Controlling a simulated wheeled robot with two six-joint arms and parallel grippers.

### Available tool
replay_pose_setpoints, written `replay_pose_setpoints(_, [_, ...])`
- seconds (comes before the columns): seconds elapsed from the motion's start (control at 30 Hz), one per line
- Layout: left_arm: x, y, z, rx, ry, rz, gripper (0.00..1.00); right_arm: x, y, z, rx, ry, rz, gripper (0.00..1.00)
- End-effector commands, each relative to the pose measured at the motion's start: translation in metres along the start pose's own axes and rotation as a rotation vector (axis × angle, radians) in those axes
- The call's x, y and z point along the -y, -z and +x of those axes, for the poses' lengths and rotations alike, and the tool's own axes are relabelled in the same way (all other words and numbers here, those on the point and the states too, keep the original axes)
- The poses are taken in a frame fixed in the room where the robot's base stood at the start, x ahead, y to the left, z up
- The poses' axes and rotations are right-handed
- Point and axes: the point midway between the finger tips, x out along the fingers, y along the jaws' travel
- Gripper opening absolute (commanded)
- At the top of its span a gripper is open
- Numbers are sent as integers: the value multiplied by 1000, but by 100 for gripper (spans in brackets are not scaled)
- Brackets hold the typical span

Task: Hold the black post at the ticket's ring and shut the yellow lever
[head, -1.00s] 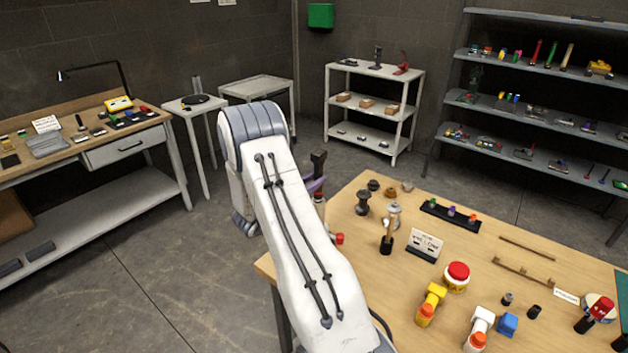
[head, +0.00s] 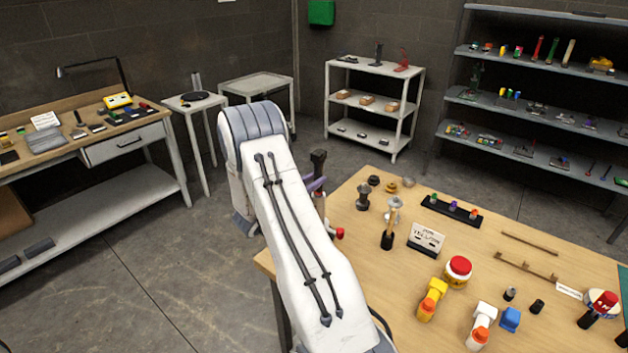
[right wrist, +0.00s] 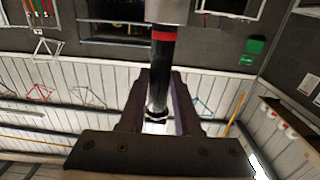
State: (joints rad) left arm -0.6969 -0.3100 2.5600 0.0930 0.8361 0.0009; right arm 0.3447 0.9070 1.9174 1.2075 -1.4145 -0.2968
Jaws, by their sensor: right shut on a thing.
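My right gripper (right wrist: 160,98) is shut on a black post (right wrist: 163,70), with one dark purple finger on each side. A red ring (right wrist: 168,34) circles the post beyond the fingertips, with a gap between ring and fingers. A pale metal piece (right wrist: 166,9) covers the post's far end. In the head view my right gripper (head: 316,184) shows small and partly hidden behind my white arm. I cannot make out a yellow lever. My left gripper is out of view.
The table (head: 400,290) holds a red-topped yellow button (head: 457,270), a yellow fitting (head: 432,298), a blue block (head: 510,319) and a black rack (head: 451,208). A white shelf cart (head: 372,105) stands behind. Open floor (head: 160,290) lies left of my arm.

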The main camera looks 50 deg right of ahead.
Motion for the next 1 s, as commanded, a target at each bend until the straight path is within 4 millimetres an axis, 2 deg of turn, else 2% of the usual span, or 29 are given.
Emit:
replay_pose_setpoints(0.9, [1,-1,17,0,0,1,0,0,-20,1,-2,0,0,0])
replay_pose_setpoints(0.93, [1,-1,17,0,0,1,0,0,-20,1,-2,0,0,36])
replay_pose_setpoints(1.0, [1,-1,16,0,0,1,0,0,-20,1,-2,0,0,62])
